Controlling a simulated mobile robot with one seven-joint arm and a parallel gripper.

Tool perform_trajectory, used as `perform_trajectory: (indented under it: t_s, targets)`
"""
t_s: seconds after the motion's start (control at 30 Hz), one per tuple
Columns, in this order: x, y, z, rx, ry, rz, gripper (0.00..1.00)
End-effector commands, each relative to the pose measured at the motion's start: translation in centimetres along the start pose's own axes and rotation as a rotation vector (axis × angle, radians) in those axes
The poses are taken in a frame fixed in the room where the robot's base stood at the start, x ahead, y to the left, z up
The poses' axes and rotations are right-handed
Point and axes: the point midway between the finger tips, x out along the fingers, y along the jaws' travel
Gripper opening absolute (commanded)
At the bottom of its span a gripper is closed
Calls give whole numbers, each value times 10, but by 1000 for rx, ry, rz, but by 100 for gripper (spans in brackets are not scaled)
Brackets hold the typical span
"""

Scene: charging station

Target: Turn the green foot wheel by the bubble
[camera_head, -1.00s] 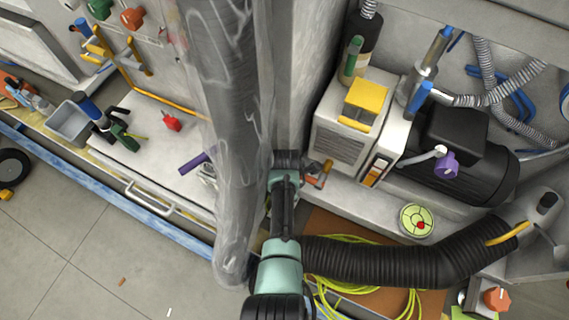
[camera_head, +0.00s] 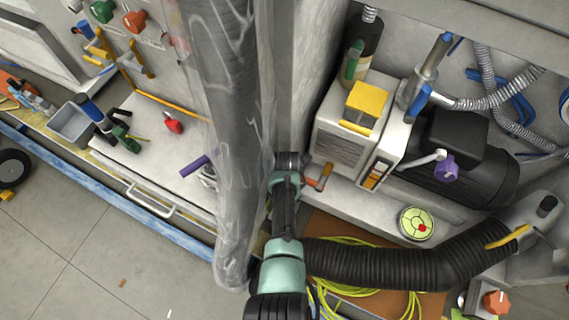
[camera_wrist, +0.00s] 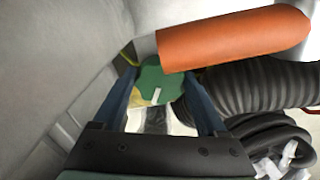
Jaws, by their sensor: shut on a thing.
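In the wrist view a green wheel (camera_wrist: 165,82) with a white mark lies between the dark fingers of my gripper (camera_wrist: 158,92). The fingers are shut on its sides. In the head view my gripper (camera_head: 287,163) points into the corner beside the grey column, and I cannot make out the green wheel there. A round yellow-green bubble level (camera_head: 416,223) with a red spot lies on the ledge to the right, apart from my gripper.
An orange cylindrical handle (camera_wrist: 235,38) passes close above the wheel in the wrist view. A ribbed black hose (camera_head: 390,266) runs right of my arm. A clear plastic-wrapped column (camera_head: 235,120) stands close at left. A white-grey box with a yellow block (camera_head: 367,97) stands behind.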

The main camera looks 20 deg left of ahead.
Motion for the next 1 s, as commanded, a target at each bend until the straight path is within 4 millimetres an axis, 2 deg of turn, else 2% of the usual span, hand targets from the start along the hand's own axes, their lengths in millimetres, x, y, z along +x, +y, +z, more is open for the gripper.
perform_trajectory:
  t_s: [0.23, 0.27, 0.4, 0.63, 0.77, 1.0]
  targets:
    - [0, 2, -1, 0, 3, 3, 19]
    - [0, 2, -1, 0, 3, 3, 78]
    - [0, 1, -1, 0, 2, 2, 100]
    - [-1, 0, -1, 1, 1, 1, 100]
    - [-9, 0, 0, 1, 1, 1, 100]
    - [-52, 1, 0, 2, -1, 4, 100]
